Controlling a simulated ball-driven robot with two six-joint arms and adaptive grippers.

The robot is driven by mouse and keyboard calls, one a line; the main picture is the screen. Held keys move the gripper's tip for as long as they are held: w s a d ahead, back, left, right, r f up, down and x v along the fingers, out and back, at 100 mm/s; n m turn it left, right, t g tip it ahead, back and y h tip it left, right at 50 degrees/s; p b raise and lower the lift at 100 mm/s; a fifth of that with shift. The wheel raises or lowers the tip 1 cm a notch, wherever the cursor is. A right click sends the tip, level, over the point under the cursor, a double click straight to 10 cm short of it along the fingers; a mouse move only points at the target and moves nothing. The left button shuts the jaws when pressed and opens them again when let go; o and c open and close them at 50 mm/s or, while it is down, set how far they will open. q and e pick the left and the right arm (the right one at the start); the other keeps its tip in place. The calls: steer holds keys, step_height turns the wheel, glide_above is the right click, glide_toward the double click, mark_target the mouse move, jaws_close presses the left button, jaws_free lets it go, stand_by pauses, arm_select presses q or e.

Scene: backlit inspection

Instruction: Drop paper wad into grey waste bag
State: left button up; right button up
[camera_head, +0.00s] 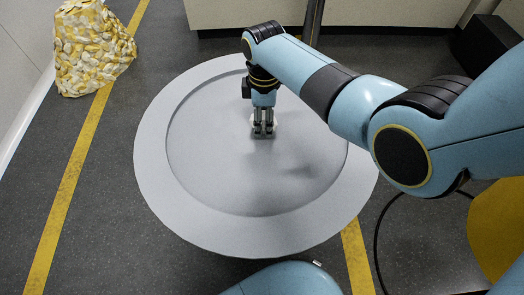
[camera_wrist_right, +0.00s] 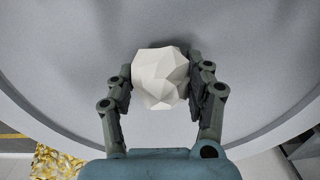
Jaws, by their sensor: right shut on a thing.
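The paper wad (camera_wrist_right: 160,78) is a white, faceted lump in the right wrist view. My right gripper (camera_head: 263,130) points down over the round grey table and is shut on the wad, with a finger on each side (camera_wrist_right: 160,85). In the head view the fingers hide most of the wad. I cannot tell whether the wad touches the table top. The only bag in view is a sack with a yellow, white and grey pattern (camera_head: 92,48), on the floor at the upper left; no plain grey bag shows. My left gripper is out of view.
The round grey table (camera_head: 160,175) has a raised rim and is otherwise clear. Yellow stripes (camera_head: 68,185) mark the dark floor. A pale cabinet (camera_head: 260,12) stands at the back, a black box (camera_head: 485,45) at the upper right. Open floor lies between table and sack.

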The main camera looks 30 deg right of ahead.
steer(key=shift+f, duration=0.3)
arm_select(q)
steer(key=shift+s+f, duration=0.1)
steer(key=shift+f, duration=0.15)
arm_select(e)
steer(key=shift+r, duration=0.15)
steer(key=o, duration=0.8)
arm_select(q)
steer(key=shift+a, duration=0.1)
arm_select(e)
steer(key=shift+r, duration=0.1)
step_height(320, 180, up, 12)
steer(key=shift+f, duration=0.1)
steer(key=shift+f, duration=0.1)
